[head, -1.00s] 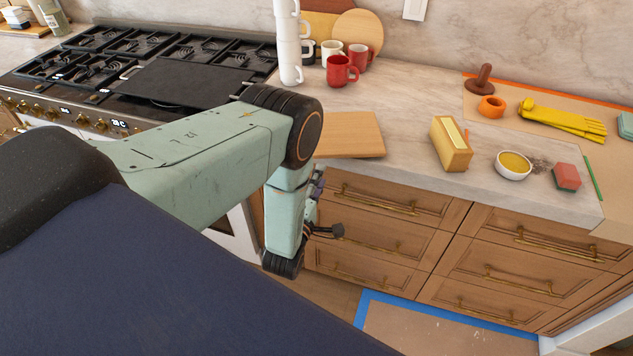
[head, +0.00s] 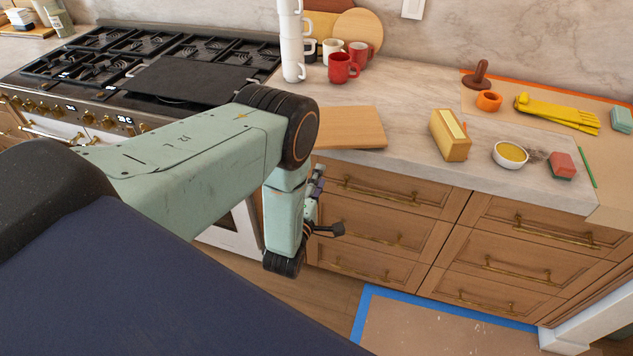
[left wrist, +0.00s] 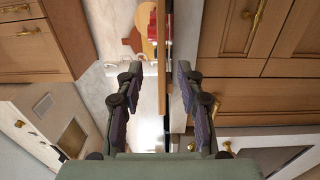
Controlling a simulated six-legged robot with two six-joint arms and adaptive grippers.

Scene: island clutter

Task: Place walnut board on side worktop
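A flat, light-brown wooden board (head: 345,128) lies on the marble worktop (head: 410,105), near its front edge; its left part is hidden behind my left arm. It is the likeliest match for the walnut board, though its colour is pale. My left gripper (head: 317,188) hangs in front of the drawers, just below the board, partly hidden by its own wrist. In the left wrist view the gripper (left wrist: 154,82) is open, and the board's thin edge (left wrist: 162,60) lines up with the gap between the fingers. I see no grip on it. My right gripper is out of view.
White stacked cups (head: 291,45), a red mug (head: 343,68) and leaning boards (head: 357,32) stand behind the board. A yellow block (head: 450,134), a bowl (head: 510,153) and a sponge (head: 562,165) stand to its right. The stove (head: 150,80) is at the left.

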